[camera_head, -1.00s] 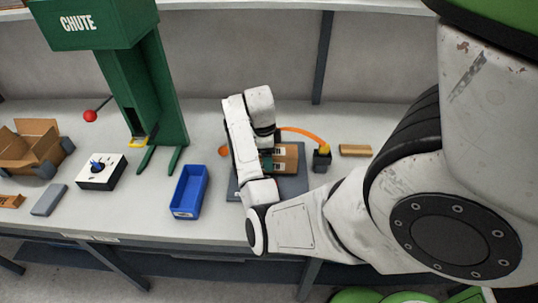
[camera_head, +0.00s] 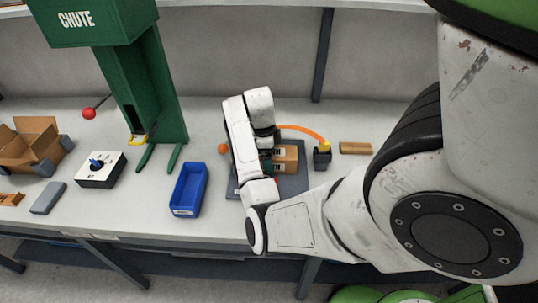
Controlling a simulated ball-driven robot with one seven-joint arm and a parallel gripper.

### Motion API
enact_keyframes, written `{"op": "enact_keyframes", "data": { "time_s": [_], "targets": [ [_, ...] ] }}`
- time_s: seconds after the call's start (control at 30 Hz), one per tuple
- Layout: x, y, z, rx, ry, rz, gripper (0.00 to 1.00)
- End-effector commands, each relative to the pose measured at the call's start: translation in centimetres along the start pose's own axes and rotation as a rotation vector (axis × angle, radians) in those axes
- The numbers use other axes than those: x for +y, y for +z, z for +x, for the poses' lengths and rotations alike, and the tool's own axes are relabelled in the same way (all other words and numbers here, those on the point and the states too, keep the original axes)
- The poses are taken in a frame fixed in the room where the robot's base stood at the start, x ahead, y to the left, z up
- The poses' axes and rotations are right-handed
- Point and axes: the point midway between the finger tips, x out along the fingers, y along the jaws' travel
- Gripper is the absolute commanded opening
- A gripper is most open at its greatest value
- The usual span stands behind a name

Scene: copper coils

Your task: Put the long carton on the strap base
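A brown carton (camera_head: 287,158) with a dark label rests on or just above the dark grey strap base (camera_head: 293,186), right of my wrist. I cannot tell whether it touches the base. An orange strap (camera_head: 303,131) arches behind the carton to a small dark block with a yellow top (camera_head: 322,154) at the base's right. My gripper (camera_head: 267,157) is at the carton's left end, mostly hidden behind my white wrist. Its fingers cannot be made out. A small flat tan piece (camera_head: 355,148) lies on the table to the right.
A blue bin (camera_head: 188,190) stands left of the base. Further left are the green chute (camera_head: 150,95), a white box with a blue knob (camera_head: 101,169), a grey block (camera_head: 48,198) and an open cardboard box (camera_head: 32,143). Bare table lies between the bin and the white box.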

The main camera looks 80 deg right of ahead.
Motion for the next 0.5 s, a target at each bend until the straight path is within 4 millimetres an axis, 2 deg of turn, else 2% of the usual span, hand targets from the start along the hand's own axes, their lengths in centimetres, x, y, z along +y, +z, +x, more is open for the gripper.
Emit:
{"op": "enact_keyframes", "data": {
  "time_s": [0.27, 0.43, 0.5],
  "targets": [
    [0.0, 0.0, -0.3, -0.001, -0.001, 0.0, 1.0],
    [-0.1, 0.0, -2.1, -0.003, -0.005, 0.001, 1.0],
    [-0.1, 0.0, -3.4, -0.004, -0.006, 0.001, 1.0]
  ]
}}
